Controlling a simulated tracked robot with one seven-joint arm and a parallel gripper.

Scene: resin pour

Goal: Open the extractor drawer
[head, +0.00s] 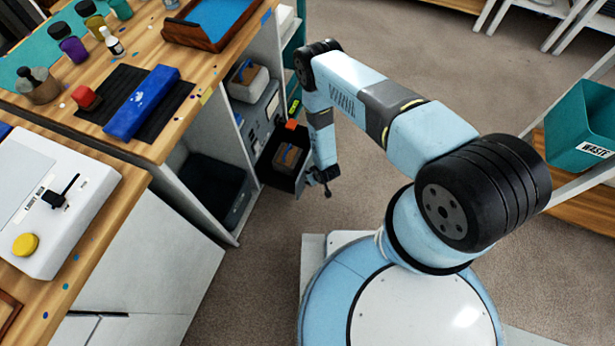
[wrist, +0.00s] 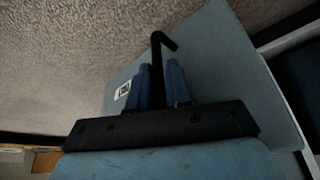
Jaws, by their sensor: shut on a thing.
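The extractor drawer (head: 299,178) stands out from the grey extractor unit (head: 262,118) under the bench in the head view. Its inside shows, with a brown box-like thing (head: 290,155) in it. My gripper (head: 323,178) is at the drawer's front, at the right end of the drawer. In the wrist view, the two blue fingers of my gripper (wrist: 158,86) are shut on a black bent handle (wrist: 159,50), with the blue-grey drawer front (wrist: 218,60) behind it. The far ends of the fingers are partly dark, so the exact contact is hard to see.
A dark bin (head: 213,190) sits in the left shelf bay. A teal waste bin (head: 580,130) stands at the right. The carpet (head: 420,55) beyond the arm is clear.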

